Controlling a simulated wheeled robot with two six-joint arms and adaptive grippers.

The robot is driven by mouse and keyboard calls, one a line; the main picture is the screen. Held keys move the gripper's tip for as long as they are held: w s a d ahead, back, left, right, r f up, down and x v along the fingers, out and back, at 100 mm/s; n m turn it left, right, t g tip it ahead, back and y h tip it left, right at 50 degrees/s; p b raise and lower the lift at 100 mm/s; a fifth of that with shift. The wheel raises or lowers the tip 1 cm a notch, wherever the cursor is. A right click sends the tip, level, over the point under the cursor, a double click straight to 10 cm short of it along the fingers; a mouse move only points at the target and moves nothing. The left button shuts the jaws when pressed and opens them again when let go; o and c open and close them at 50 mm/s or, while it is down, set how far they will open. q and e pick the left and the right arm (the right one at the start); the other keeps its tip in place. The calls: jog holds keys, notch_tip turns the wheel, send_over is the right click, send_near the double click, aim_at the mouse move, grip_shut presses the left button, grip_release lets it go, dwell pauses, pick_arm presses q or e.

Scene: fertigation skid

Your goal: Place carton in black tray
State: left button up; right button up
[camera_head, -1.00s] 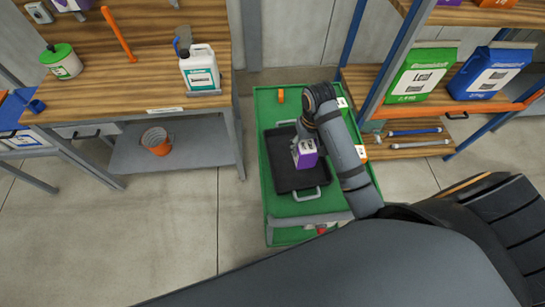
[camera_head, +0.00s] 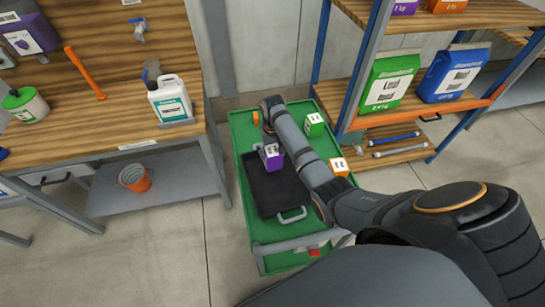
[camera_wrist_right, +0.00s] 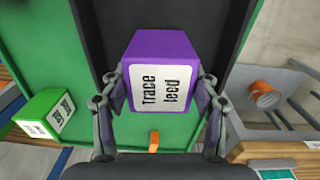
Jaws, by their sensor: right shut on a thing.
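A purple carton (camera_head: 271,157) with a white label shows over the far part of the black tray (camera_head: 285,194) in the head view. In the right wrist view the carton (camera_wrist_right: 163,82) reads "Trace feed" and sits between the two fingers of my right gripper (camera_wrist_right: 161,98), which is shut on it. The black tray (camera_wrist_right: 100,40) shows behind the carton there. I cannot tell whether the carton touches the tray floor. In the head view my right arm hides most of its gripper. My left gripper is not in view.
The tray lies on a green cart (camera_head: 237,130). A green carton (camera_head: 314,124) and an orange carton (camera_head: 339,167) stand right of the tray. A wooden bench (camera_head: 110,110) with a white jug (camera_head: 170,100) is at left, a shelf with bags (camera_head: 388,80) at right.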

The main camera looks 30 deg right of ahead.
jog(key=shift+w+a+f, duration=0.1)
jog(key=shift+w+f, duration=0.05)
notch_tip(320, 180, down, 3)
jog(key=shift+f, duration=0.1)
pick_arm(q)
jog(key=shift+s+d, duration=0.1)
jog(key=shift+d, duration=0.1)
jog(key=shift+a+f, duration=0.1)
pick_arm(e)
jog(key=shift+f, duration=0.1)
jog(key=o, duration=1.5)
jog(key=shift+c, duration=0.2)
notch_tip(320, 180, up, 12)
jog(key=shift+r+b, duration=0.15)
jog(key=shift+b, duration=0.4)
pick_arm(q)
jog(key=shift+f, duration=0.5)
